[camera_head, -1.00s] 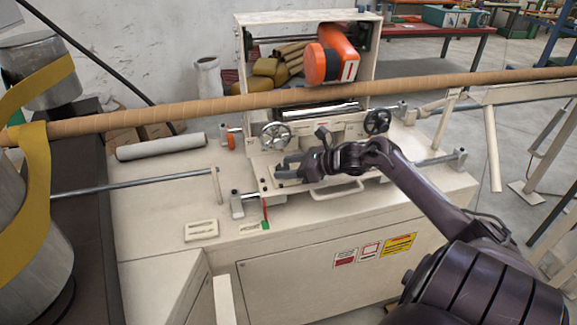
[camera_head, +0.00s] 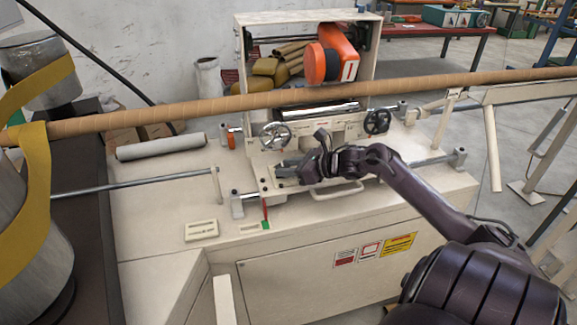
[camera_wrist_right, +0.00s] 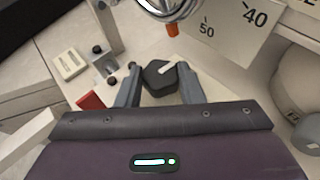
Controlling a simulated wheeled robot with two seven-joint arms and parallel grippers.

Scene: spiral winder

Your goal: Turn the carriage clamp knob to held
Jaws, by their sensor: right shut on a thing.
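The carriage clamp knob (camera_wrist_right: 160,78) is a dark, many-sided knob with a pale pointer bar, on the cream carriage in the right wrist view. The fingers of my right gripper (camera_wrist_right: 158,84) are closed on either side of it. In the head view my right gripper (camera_head: 284,170) is at the front of the carriage (camera_head: 330,186), and it hides the knob there. The knob's held marking cannot be made out. My left gripper is not in view.
Two handwheels (camera_head: 276,135) (camera_head: 377,121) stand behind the gripper. A long brown tube (camera_head: 200,110) crosses above the machine. A scale plate (camera_wrist_right: 235,30) is close to the gripper in the wrist view.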

